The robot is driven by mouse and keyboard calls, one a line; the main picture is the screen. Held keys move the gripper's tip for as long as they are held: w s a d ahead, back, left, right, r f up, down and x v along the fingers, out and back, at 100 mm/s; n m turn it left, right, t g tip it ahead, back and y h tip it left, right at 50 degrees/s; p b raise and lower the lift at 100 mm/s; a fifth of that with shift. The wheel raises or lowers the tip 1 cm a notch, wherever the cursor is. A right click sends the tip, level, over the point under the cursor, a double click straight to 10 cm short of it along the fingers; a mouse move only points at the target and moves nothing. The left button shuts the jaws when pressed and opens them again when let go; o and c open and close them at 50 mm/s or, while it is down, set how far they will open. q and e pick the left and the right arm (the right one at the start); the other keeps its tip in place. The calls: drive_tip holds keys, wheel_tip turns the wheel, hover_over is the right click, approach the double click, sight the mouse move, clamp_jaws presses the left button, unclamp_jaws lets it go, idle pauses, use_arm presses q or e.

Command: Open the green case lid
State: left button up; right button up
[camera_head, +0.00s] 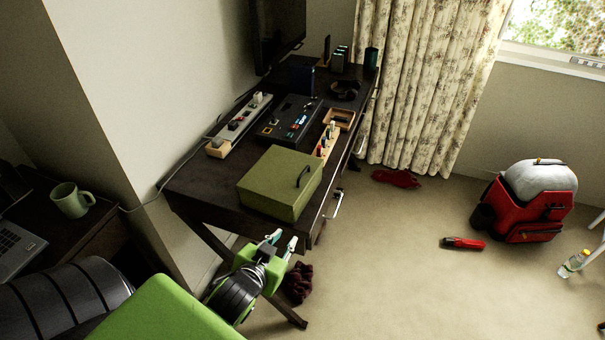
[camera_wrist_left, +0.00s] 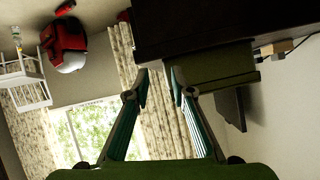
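The green case (camera_head: 272,180) sits on the front end of the dark desk with its lid shut. A dark handle (camera_head: 304,176) is on the lid's right part. My left gripper (camera_head: 282,241) is below and in front of the case in the head view, apart from it. Its two fingers are spread with nothing between them. In the left wrist view, which looks upside down, the green case (camera_wrist_left: 215,66) is beyond the fingertips (camera_wrist_left: 161,77). My right gripper is not in view.
The dark desk (camera_head: 222,205) also holds a power strip (camera_head: 240,124), a black device (camera_head: 290,120) and a small wooden tray (camera_head: 340,119). A drawer handle (camera_head: 336,204) sticks out on its right side. A red backpack (camera_head: 525,205) stands on the floor, which is mostly clear.

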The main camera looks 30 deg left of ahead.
sight(303, 173)
use_arm(q)
drive_tip(key=w+a+r+m+t, duration=0.1)
drive_tip(key=w+a+r+t, duration=0.3)
drive_tip(key=r+t, duration=0.25)
drive_tip(key=shift+g, duration=0.25)
drive_tip(key=w, duration=0.4)
drive_tip(key=w+a+p, duration=0.1)
drive_tip(key=w, duration=0.8)
drive_tip(key=shift+w+a, duration=0.2)
drive_tip(key=shift+a, duration=0.15)
clamp_jaws()
